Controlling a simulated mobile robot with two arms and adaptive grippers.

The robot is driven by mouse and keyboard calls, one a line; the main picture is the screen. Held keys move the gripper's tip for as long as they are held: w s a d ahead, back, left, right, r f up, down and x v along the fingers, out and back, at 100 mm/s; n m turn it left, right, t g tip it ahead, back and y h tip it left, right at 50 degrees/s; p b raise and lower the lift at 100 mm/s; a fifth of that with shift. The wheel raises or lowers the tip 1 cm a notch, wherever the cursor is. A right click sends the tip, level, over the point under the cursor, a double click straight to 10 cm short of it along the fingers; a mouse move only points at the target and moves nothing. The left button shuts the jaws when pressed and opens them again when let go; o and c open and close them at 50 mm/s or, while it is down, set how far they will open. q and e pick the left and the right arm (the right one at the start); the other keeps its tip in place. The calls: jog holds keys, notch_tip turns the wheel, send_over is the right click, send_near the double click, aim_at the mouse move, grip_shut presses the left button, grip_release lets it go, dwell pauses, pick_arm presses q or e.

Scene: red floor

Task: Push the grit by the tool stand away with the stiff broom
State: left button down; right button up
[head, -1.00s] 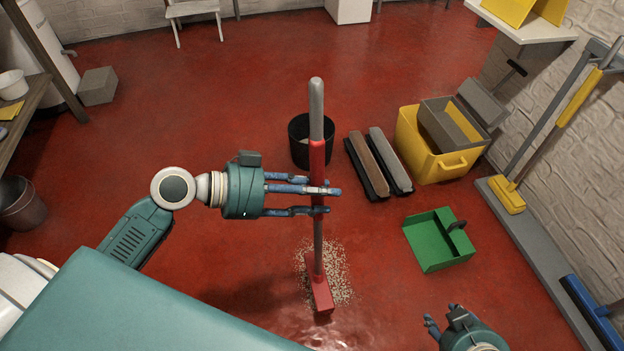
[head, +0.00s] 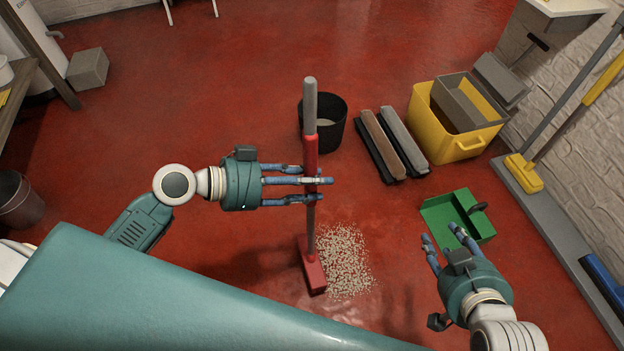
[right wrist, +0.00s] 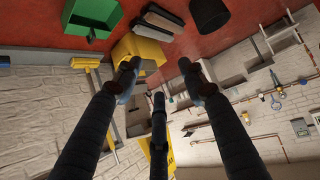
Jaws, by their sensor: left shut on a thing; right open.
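The broom (head: 311,262) has a red head, a red sleeve and a grey handle, and stands nearly upright. My left gripper (head: 318,183) is shut around its red sleeve. The broom head is on or just above the floor at the left edge of the grit (head: 346,262), a pale speckled patch. My right gripper (head: 442,237) is open and empty, right of the grit and in front of the green dustpan (head: 462,212). In the right wrist view its fingers (right wrist: 158,68) are spread with nothing between them. The tool stand (head: 551,222) is a grey strip along the right wall.
A black bucket (head: 337,130), two brush heads (head: 383,140) and a yellow bucket (head: 449,145) stand behind the grit. A yellow broom (head: 522,174) and a blue one (head: 603,283) are on the stand.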

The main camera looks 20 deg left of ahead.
pick_arm(q)
notch_tip(320, 180, down, 2)
jog(key=shift+b, duration=0.8)
jog(key=shift+f+b, duration=0.7)
jog(key=shift+f, duration=0.35)
pick_arm(e)
jog(key=w+a+r+t+y, duration=0.1)
jog(key=w+a+r+t, duration=0.1)
jog(key=r, duration=0.7)
jog(key=w+a+r+t+y, duration=0.2)
jog(key=w+r+t, duration=0.2)
jog(key=r+t, duration=0.3)
jog(key=shift+r, duration=0.9)
pick_arm(q)
jog(key=shift+f, duration=0.1)
pick_arm(e)
jog(key=shift+r+t, duration=0.25)
jog(key=shift+t, duration=0.05)
pick_arm(q)
jog(key=shift+f+b, duration=0.15)
jog(key=shift+b, duration=0.2)
pick_arm(e)
jog(key=shift+s+r+t, duration=0.15)
jog(key=shift+r+t, duration=0.25)
jog(key=shift+r, duration=0.5)
jog(key=shift+s+r, duration=0.1)
jog(key=shift+r, duration=0.15)
